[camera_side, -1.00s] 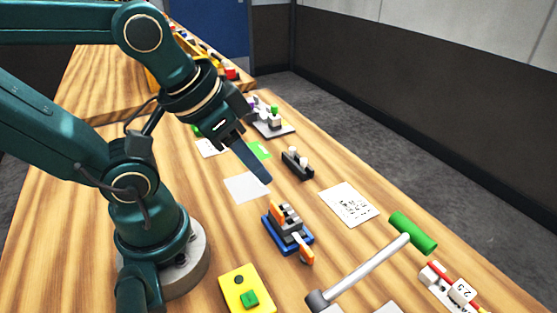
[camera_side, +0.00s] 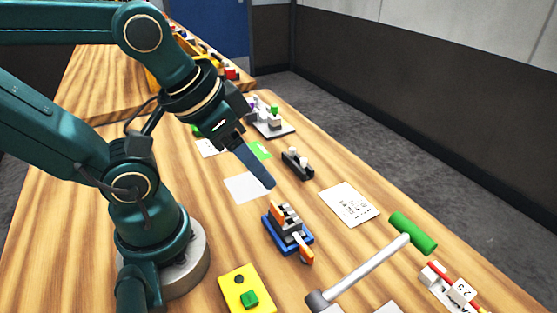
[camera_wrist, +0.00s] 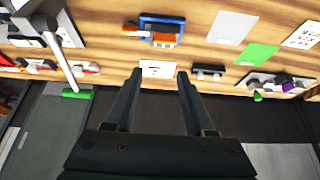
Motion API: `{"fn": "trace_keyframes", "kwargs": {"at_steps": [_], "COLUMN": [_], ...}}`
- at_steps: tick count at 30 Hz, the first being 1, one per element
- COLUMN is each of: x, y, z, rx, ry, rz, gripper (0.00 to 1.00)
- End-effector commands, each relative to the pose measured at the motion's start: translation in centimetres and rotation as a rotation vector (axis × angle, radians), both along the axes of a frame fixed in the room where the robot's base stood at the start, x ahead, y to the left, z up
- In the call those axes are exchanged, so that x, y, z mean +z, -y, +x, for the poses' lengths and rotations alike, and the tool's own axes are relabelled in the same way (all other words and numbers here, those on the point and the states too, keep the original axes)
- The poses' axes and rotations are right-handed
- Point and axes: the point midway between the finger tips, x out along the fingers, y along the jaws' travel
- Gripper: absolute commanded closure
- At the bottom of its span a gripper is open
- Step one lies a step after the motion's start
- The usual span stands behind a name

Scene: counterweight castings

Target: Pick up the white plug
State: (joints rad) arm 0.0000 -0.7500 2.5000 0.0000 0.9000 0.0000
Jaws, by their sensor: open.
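The dark block also shows in the wrist view (camera_wrist: 208,74), to the right of my fingers. My gripper (camera_side: 268,185) is above the table, to the left of and nearer than the block, apart from it. In the wrist view my gripper (camera_wrist: 157,74) has its two fingers spread with nothing between them.
A blue-based fixture (camera_side: 287,235) with orange and grey parts stands nearer the camera. A printed sheet (camera_side: 349,204) lies to the right. A grey handle with a green grip (camera_side: 413,232), a yellow box (camera_side: 245,290) and a grey tray (camera_side: 275,131) are around.

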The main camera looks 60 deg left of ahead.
Motion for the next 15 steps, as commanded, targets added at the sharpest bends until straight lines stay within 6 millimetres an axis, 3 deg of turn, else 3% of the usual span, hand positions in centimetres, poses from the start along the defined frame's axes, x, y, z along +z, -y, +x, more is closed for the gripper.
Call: {"fn": "trace_keyframes", "kwargs": {"at_steps": [8,15], "x": [0.5,3.4], "y": [-0.1,-1.2], "z": [0.3,4.6], "rx": [0.049,0.227], "ry": [0.017,0.029], "rz": [-0.024,-0.080], "gripper": [0.46,0.46]}}
